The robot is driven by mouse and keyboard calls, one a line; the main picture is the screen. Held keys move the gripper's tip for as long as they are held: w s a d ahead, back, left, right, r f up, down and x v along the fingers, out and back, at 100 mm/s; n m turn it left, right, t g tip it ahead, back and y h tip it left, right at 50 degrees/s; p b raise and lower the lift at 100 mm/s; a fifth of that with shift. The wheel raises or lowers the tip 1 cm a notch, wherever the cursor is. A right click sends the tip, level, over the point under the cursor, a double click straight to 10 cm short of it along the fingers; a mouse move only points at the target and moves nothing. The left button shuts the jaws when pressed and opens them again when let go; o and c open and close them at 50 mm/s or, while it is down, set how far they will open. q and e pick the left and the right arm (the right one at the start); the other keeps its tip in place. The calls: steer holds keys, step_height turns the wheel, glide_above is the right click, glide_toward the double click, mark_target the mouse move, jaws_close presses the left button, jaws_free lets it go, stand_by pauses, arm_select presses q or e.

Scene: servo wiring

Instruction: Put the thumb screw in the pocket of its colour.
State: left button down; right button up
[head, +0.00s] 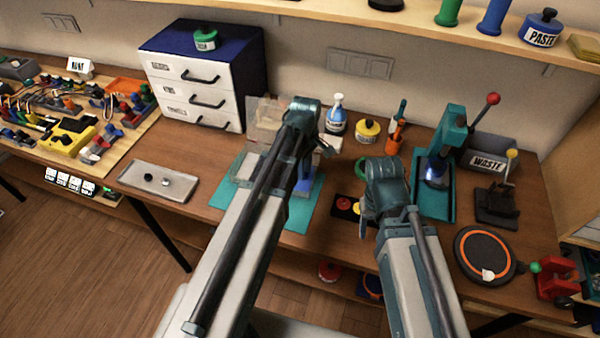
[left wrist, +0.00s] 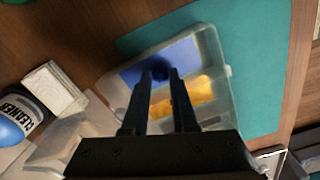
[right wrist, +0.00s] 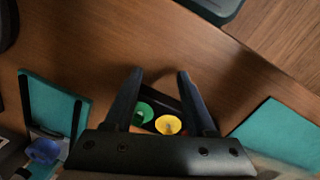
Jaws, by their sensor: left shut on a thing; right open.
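The thumb screw (left wrist: 160,70) looks dark blue in the left wrist view. My left gripper (left wrist: 159,77) is shut on it, over the blue pocket (left wrist: 130,74) of a clear case. Whether the screw touches the pocket floor cannot be told. The yellow pocket (left wrist: 201,98) lies beside the blue one and holds orange-yellow pieces. My right gripper (right wrist: 160,74) is open and empty above a black tray with a green round piece (right wrist: 142,113) and a yellow one (right wrist: 168,125).
The case stands on a teal mat (head: 298,213). A white drawer unit (head: 190,92), a cleaner bottle (head: 336,116) and a teal press (head: 447,150) stand around. Bare wood lies between metal tray and mat.

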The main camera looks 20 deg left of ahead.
arm_select(q)
steer(key=shift+f, duration=0.1)
arm_select(e)
steer(key=shift+a, duration=0.1)
steer(key=shift+f, duration=0.15)
arm_select(q)
steer(key=c, duration=0.7)
jaws_free()
